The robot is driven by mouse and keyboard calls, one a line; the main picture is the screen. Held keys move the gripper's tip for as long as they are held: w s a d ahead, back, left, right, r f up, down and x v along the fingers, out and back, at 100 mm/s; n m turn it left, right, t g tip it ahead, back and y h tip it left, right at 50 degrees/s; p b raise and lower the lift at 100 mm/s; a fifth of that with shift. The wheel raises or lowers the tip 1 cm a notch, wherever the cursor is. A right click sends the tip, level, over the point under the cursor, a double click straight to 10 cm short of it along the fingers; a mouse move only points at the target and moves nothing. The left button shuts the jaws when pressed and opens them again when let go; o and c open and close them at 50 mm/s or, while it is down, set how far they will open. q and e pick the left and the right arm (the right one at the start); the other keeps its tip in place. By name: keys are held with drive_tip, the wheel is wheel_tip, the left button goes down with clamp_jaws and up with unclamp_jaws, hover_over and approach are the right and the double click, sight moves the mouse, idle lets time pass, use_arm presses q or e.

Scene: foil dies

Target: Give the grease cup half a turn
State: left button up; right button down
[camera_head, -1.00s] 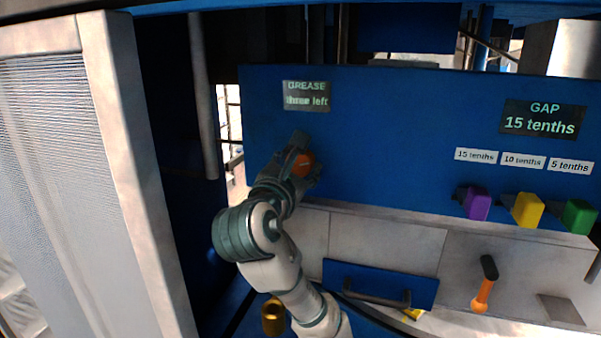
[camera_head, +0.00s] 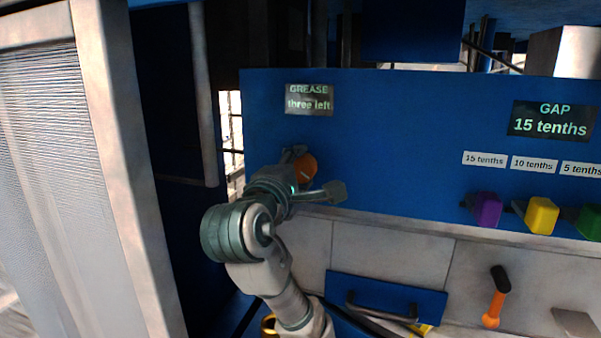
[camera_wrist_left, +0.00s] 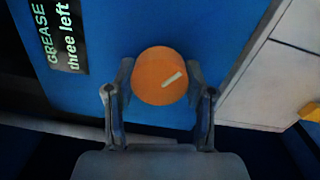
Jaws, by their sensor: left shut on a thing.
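The grease cup is an orange round knob (camera_head: 307,168) on the blue panel, below the GREASE display (camera_head: 309,99), which reads "three left". In the left wrist view the cup (camera_wrist_left: 152,85) faces me, with a pale slanted line mark on its face, pointing up and right. My left gripper (camera_wrist_left: 159,77) has one finger on each side of the cup and is shut on it. In the head view the left gripper (camera_head: 314,172) is at the cup, one finger above it and the other at lower right. My right gripper is not in view.
Purple (camera_head: 484,209), yellow (camera_head: 541,215) and green (camera_head: 588,222) blocks sit at right under the GAP display (camera_head: 550,119). Below are a blue drawer with a handle (camera_head: 383,305) and an orange lever (camera_head: 494,305). A pale post (camera_head: 110,150) stands at left.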

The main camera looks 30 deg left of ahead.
use_arm(q)
drive_tip(key=m, duration=0.3)
drive_tip(key=shift+f+m, duration=0.15)
drive_tip(key=shift+m, duration=0.25)
drive_tip(key=shift+w+m, duration=0.1)
drive_tip(key=shift+m, duration=1.7)
drive_tip(key=shift+f, duration=0.1)
drive_tip(key=o, duration=1.2)
drive_tip(key=shift+d, duration=0.1)
drive_tip(key=shift+c, duration=0.2)
